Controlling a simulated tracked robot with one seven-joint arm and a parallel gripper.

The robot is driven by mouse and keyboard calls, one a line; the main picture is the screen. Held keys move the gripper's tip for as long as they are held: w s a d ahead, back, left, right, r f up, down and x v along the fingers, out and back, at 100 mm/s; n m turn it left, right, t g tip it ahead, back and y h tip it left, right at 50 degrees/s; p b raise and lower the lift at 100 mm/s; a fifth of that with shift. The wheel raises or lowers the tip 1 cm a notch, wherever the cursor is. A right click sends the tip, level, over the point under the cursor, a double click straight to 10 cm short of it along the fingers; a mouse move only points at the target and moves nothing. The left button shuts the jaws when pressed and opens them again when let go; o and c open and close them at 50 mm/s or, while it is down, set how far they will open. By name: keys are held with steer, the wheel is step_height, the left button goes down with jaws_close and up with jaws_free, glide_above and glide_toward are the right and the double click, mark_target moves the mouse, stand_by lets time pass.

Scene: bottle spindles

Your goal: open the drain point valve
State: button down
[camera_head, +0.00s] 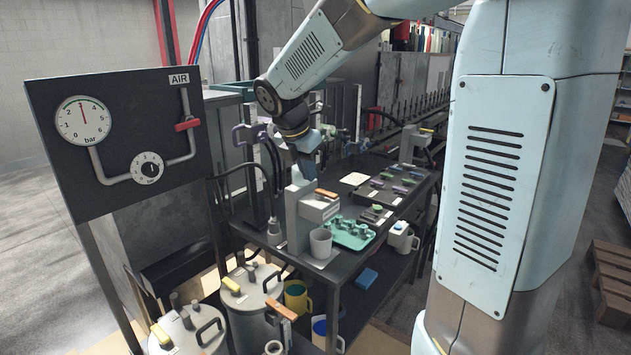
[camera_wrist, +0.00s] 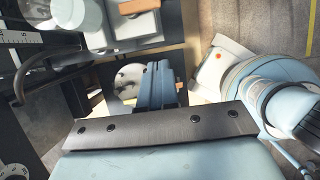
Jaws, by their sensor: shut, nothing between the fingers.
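No label for a drain point shows, so I cannot tell for certain which part is its valve. An orange-brown lever (camera_head: 281,309) sticks up low at the front, beside the metal pots. Another orange-brown lever (camera_head: 326,193) lies on top of a grey block on the bench. An orange-brown bar on a pale block (camera_wrist: 138,6) shows at the top of the wrist view. My gripper (camera_head: 310,170) is over the near left end of the bench, pointing down, partly hidden by the wrist. In the wrist view its blue fingers (camera_wrist: 158,68) are together and hold nothing.
The AIR panel (camera_head: 120,140) with gauge, dial and red valve handle (camera_head: 187,124) stands at left. Lidded metal pots (camera_head: 250,285) stand below it. The bench (camera_head: 398,208) carries a grey cup (camera_head: 321,243) and a green tray (camera_head: 352,238). Open floor lies at left.

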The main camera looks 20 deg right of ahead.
mark_target(326, 196)
steer(key=w+d+f, duration=0.4)
steer(key=d+f, duration=0.2)
steer(key=f, duration=0.2)
steer(key=shift+w+f, duration=0.15)
steer(key=shift+f, duration=0.15)
stand_by(0.4)
